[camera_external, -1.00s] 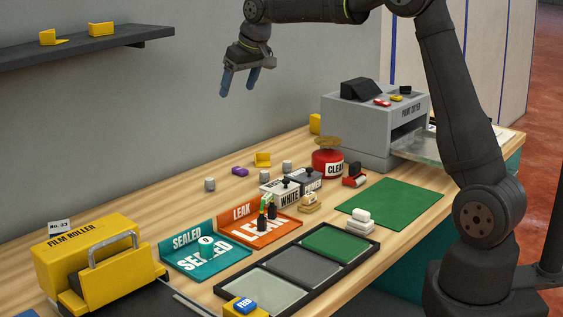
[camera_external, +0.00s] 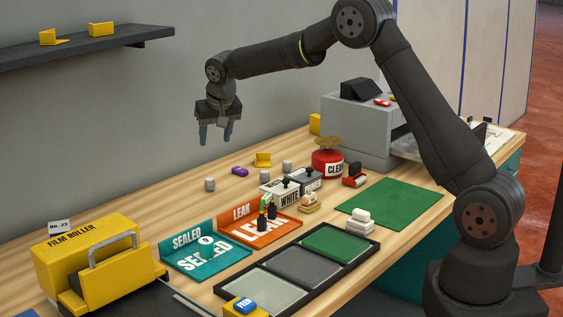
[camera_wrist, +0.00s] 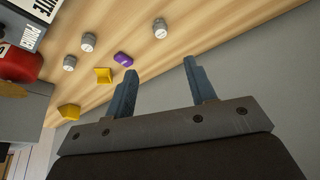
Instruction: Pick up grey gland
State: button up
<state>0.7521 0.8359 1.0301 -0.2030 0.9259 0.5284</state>
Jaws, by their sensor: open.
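Several small grey cylinders that look like glands stand on the wooden bench. One grey gland (camera_external: 209,184) is at the left and shows in the wrist view (camera_wrist: 159,28). A second (camera_external: 265,175) stands near the white box and also shows in the wrist view (camera_wrist: 88,42). A third (camera_external: 287,166) is farther back, also in the wrist view (camera_wrist: 70,62). My gripper (camera_external: 215,138) hangs above the bench near the wall, fingers pointing down, open and empty. In the wrist view its blue-grey fingers (camera_wrist: 160,70) are apart with nothing between them.
A purple part (camera_external: 240,171) and a yellow bracket (camera_external: 263,160) lie near the glands. The white box (camera_external: 278,192), red container (camera_external: 327,163) and orange LEAK tray (camera_external: 257,228) stand close by. The yellow film roller (camera_external: 85,255) is at front left.

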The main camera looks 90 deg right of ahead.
send_over(209, 179)
jog(key=s+a, duration=0.1)
jog(key=a, duration=0.1)
notch_tip(209, 179, down, 10)
jog(key=shift+s+a+f, duration=0.1)
jog(key=shift+a, duration=0.05)
jog(key=shift+x, duration=2.9)
jog(key=c, duration=1.1)
